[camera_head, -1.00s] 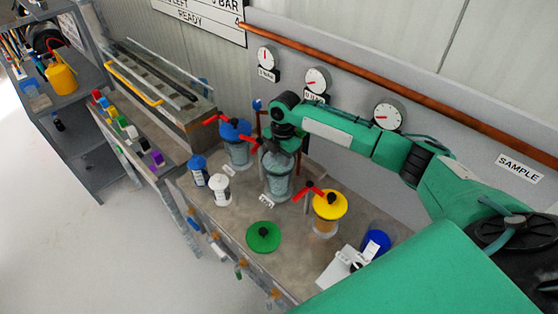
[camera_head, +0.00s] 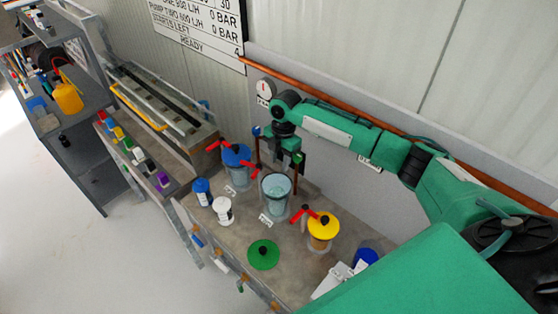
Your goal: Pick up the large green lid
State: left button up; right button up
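The large green lid (camera_head: 263,254) is a flat green disc with a small black knob. It lies on the bench top, in front of an open clear vessel (camera_head: 276,187) with bluish contents. My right gripper (camera_head: 284,158) hangs behind and above that vessel, well away from the lid. My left gripper is not in view.
A blue-lidded vessel (camera_head: 236,156) and a yellow-lidded vessel (camera_head: 323,226), with red handles beside them, flank the open vessel. A blue bottle (camera_head: 202,191) and a white bottle (camera_head: 222,210) stand left. A copper pipe (camera_head: 350,113) runs along the wall.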

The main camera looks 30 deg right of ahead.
aim_at(263, 255)
jog(key=k+j, duration=0.5)
jog(key=k, duration=0.15)
jog(key=k+j, duration=0.5)
jog(key=k, duration=0.2)
